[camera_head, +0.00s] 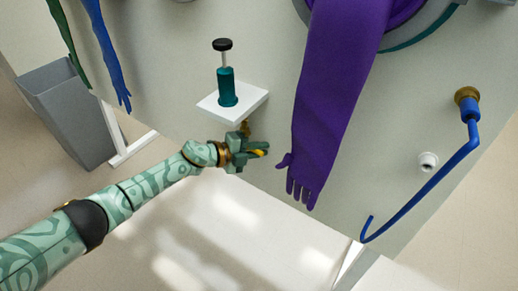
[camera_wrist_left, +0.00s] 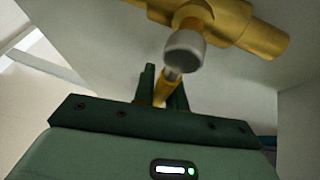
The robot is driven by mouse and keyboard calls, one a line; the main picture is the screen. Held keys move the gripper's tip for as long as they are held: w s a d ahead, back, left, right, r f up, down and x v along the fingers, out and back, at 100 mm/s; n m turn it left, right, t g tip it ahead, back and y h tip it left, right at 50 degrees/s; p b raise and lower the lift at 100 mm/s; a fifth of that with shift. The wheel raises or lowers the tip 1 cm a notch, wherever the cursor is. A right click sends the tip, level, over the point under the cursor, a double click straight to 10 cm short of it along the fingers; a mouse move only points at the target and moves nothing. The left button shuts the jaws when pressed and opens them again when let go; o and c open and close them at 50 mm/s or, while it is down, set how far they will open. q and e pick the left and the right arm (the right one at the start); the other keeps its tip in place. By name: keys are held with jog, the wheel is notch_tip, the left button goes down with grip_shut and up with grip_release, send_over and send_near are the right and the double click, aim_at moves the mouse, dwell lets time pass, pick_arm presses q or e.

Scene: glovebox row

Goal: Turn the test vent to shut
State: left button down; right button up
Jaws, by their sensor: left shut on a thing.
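The test vent is a brass valve (camera_wrist_left: 228,18) with a round grey hub (camera_wrist_left: 185,50) and a yellow lever (camera_wrist_left: 160,90), seen in the left wrist view. In the head view a bit of the brass valve (camera_head: 245,128) shows below the white shelf, and the lever's yellow end (camera_head: 259,152) shows at the fingers. My left gripper (camera_head: 250,149) is shut on the yellow lever, with one dark green finger on each side. Its fingers hide part of the lever, and most of the valve is hidden in the head view. My right gripper is not in view.
A white shelf (camera_head: 252,101) with a teal hand pump (camera_head: 227,88) sits just above my left gripper. A long purple glove (camera_head: 335,85) hangs to its right. A blue bent pipe (camera_head: 432,185) and a white nozzle (camera_head: 427,161) are farther right. A grey bin (camera_head: 70,115) stands left.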

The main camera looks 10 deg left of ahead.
pick_arm(q)
jog(key=c, duration=1.4)
grip_release()
jog(key=shift+f, duration=0.1)
jog(key=shift+c, duration=0.2)
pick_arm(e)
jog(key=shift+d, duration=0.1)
